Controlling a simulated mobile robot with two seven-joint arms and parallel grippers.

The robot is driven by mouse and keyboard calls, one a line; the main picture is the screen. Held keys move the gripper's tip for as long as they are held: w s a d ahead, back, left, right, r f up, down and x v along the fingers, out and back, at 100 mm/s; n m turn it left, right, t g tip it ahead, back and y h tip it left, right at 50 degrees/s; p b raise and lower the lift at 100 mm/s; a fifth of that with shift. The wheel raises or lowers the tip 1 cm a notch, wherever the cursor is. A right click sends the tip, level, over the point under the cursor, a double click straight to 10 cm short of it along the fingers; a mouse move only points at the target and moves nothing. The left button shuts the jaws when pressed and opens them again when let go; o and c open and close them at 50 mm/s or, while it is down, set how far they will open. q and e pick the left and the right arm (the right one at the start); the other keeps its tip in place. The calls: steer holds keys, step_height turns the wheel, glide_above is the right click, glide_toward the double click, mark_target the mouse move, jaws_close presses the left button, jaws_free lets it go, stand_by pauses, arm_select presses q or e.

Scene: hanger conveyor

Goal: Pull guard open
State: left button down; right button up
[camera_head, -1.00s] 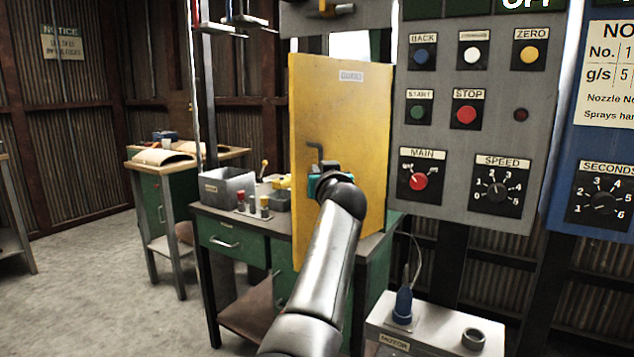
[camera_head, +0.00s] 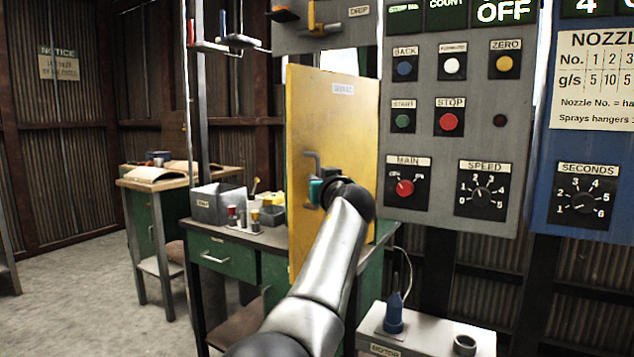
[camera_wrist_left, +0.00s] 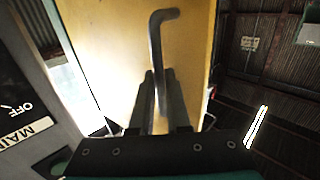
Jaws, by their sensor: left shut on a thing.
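The yellow guard (camera_head: 335,120) is a tall panel left of the control panel, standing at an angle to it, with a small label near its top. Its grey bent handle (camera_head: 312,160) sticks out low on its face. My left gripper (camera_head: 318,190) is at this handle, and my arm hides the guard's lower part. In the left wrist view the handle (camera_wrist_left: 157,60) runs down between the two dark fingers (camera_wrist_left: 160,100), which are closed on it, with the yellow guard (camera_wrist_left: 105,40) behind. My right gripper is in no view.
The grey control panel (camera_head: 455,140) with buttons and dials stands right of the guard. A blue panel (camera_head: 590,130) is farther right. Below is a white motor box (camera_head: 420,335) with a blue nozzle. A green bench (camera_head: 230,250) with a grey bin (camera_head: 215,203) stands left.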

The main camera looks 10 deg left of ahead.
arm_select(q)
steer(key=shift+d+f, duration=0.15)
steer(key=shift+d, duration=0.15)
steer(key=c, duration=1.3)
jaws_free()
steer(key=shift+o, duration=1.4)
steer(key=shift+w+d+f, duration=0.1)
steer(key=shift+w, duration=0.15)
steer(key=shift+o, duration=0.7)
steer(key=shift+a, duration=0.2)
steer(key=shift+s, duration=0.1)
